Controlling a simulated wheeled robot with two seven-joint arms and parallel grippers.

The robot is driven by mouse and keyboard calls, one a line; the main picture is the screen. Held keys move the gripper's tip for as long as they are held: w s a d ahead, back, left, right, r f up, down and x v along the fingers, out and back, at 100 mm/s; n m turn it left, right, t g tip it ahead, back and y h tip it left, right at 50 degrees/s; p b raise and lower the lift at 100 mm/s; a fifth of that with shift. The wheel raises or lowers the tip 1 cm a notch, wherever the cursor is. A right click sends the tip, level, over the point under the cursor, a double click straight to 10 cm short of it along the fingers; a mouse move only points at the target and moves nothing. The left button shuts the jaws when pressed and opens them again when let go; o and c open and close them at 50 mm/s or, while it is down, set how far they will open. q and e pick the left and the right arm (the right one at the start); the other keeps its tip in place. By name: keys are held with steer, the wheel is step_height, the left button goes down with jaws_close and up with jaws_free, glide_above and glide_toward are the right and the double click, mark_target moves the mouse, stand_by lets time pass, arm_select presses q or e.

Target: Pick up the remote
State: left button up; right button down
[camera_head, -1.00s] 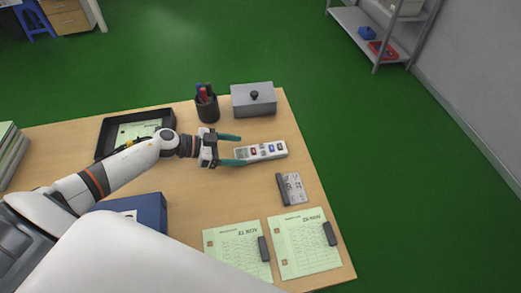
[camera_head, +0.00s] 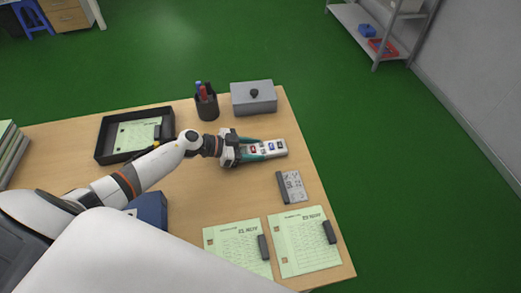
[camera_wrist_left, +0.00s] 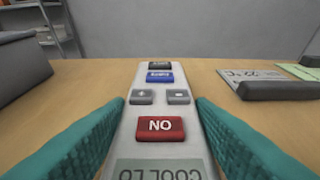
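The remote (camera_head: 276,147) is a light grey bar lying on the desk near its right edge. In the left wrist view the remote (camera_wrist_left: 158,108) points away from me, with a red button, small grey buttons, a blue button and a display at the near end. My left gripper (camera_head: 259,148) reaches in from the left with a teal finger along each long side of the remote. In the left wrist view both fingertips (camera_wrist_left: 160,101) sit against its sides, with no clear gap. The remote appears to rest on the desk. My right gripper is not in view.
A grey lidded box (camera_head: 253,99) and a black pen cup (camera_head: 207,107) stand behind the remote. A black tray (camera_head: 108,140) and blue box (camera_head: 152,209) are left.

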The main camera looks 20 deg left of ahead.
arm_select(q)
steer(key=c, duration=0.4)
steer(key=shift+r, duration=0.15)
